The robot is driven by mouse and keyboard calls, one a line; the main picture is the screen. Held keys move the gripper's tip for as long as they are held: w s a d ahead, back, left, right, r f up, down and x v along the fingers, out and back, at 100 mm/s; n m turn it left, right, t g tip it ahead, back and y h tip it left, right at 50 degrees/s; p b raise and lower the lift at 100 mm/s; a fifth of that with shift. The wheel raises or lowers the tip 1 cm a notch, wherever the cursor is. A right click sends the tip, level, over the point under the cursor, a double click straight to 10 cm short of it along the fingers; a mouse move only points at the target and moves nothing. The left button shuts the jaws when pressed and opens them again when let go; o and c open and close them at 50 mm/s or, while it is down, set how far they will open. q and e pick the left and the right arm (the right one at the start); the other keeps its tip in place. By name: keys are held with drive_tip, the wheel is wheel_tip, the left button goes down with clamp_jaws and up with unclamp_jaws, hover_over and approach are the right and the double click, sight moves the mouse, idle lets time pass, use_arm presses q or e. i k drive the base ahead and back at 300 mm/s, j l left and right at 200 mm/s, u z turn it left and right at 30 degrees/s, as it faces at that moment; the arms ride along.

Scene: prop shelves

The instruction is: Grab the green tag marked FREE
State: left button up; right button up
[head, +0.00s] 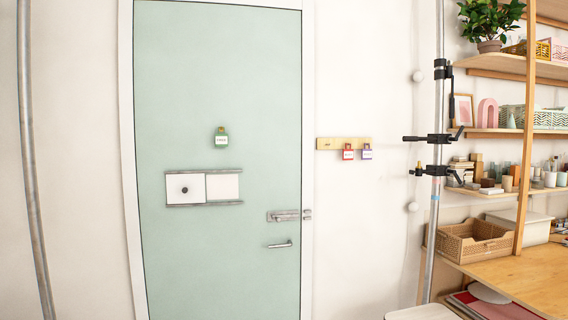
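The green tag (222,139) hangs on the pale green door (200,80), above a sliding sign panel. It has a white label with small lettering that I cannot read clearly, and a yellowish top. A red tag (348,153) and a purple tag (367,153) hang from a wooden strip (343,143) on the wall right of the door. Neither of my grippers shows in the head view.
The door has a sliding sign panel (222,186), a latch (284,215) and a handle (280,244). A metal pole (435,210) with black clamps stands right of the door. Shelves (505,133) with props and a wooden worktop (520,278) with a basket (470,241) fill the right side.

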sight(221, 140)
drive_tip(key=i+u, duration=0.25)
drive_tip(key=i+l+u, duration=0.1)
drive_tip(key=i+u, duration=0.15)
drive_tip(key=i+j, duration=0.15)
drive_tip(key=i, duration=0.3)
drive_tip(key=i+j, duration=0.2)
drive_tip(key=i, duration=0.25)
